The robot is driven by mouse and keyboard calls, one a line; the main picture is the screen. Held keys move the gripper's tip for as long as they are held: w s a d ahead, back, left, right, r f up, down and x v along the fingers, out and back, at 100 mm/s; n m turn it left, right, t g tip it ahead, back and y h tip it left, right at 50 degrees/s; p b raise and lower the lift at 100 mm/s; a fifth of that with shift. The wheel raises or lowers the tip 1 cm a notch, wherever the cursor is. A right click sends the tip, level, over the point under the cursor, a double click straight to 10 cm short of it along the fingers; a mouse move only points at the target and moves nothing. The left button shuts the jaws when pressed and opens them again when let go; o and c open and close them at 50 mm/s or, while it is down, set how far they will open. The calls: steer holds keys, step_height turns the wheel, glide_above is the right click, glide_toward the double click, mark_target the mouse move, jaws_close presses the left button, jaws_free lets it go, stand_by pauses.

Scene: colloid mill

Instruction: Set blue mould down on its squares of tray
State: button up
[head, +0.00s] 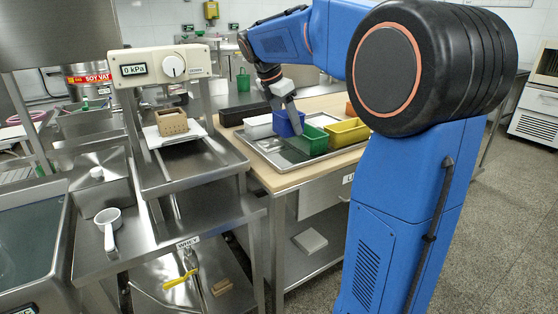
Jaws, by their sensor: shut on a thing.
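The blue mould (288,124) is an open box at the back part of the metal tray (267,157). My gripper (283,101) is over it from above, its fingers shut on the mould's upper wall. The mould looks roughly upright. I cannot tell whether its base touches the tray or is a little above it. A green mould (309,139) stands just in front and to its right, and a yellow mould (347,132) stands farther right on the tray. A white block or mould (258,126) is close on the left. The squares under the blue mould are hidden.
The tray lies on a wooden-topped table (284,180). A black bin (243,114) stands behind it. A press with a "0 kPa" gauge (134,70) and a brown perforated box (171,121) is to the left. The tray's front left part has a bare dark area.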

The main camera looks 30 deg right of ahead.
mark_target(278, 122)
step_height(278, 122, down, 9)
stand_by(0.5)
steer(key=shift+f, duration=0.1)
steer(key=o, duration=1.1)
steer(key=v, duration=1.2)
steer(key=s+a+f+m+t+y, duration=0.1)
steer(key=s+a+f+m, duration=0.2)
steer(key=s+f+m, duration=0.3)
steer(key=s+a+f+m+t+y, duration=0.2)
steer(key=s+a+f+m, duration=0.2)
steer(key=s, duration=1)
steer(key=s+a+f+m+t+y, duration=0.1)
steer(key=s+a+f+m, duration=0.3)
steer(key=s+f+m, duration=0.4)
steer(key=shift+s+f+t+y, duration=0.3)
steer(key=shift+s+f, duration=0.3)
steer(key=shift+s, duration=0.4)
